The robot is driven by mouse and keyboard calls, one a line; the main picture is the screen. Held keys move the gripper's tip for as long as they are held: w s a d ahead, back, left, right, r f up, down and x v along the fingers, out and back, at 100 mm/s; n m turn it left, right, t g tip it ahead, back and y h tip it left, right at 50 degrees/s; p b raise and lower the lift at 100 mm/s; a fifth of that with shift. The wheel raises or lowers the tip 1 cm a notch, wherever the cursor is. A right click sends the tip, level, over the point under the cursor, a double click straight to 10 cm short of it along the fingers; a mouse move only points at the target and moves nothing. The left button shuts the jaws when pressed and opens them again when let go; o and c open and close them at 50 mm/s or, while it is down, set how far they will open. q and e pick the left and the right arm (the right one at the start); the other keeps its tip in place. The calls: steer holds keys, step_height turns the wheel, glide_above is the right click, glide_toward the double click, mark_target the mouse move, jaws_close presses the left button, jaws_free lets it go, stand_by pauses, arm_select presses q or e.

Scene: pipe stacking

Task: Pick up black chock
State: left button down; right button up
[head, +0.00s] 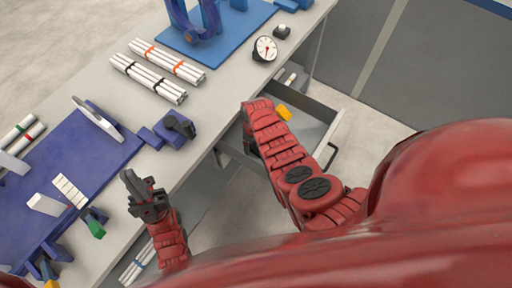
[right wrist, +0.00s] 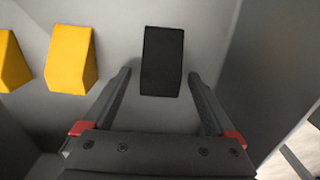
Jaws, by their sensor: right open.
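The black chock (right wrist: 162,60) lies on the grey drawer floor in the right wrist view. My right gripper (right wrist: 159,76) is open, with one finger on each side of the chock's near end; I cannot tell whether they touch it. In the head view my right arm reaches down into the open drawer (head: 312,122) and hides the black chock and most of the gripper. My left gripper (head: 138,180) is over the table's front edge, with nothing clearly held; its jaw opening is unclear.
Two yellow chocks (right wrist: 71,58) lie left of the black one; one yellow chock (head: 284,112) shows in the head view. Drawer walls close in on the right. The table (head: 225,88) above holds pipe bundles (head: 148,79), a dial gauge (head: 265,48) and blue fixtures.

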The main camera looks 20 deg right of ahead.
steer(key=shift+c, duration=0.2)
jaws_close()
stand_by(0.3)
steer(key=shift+r, duration=0.15)
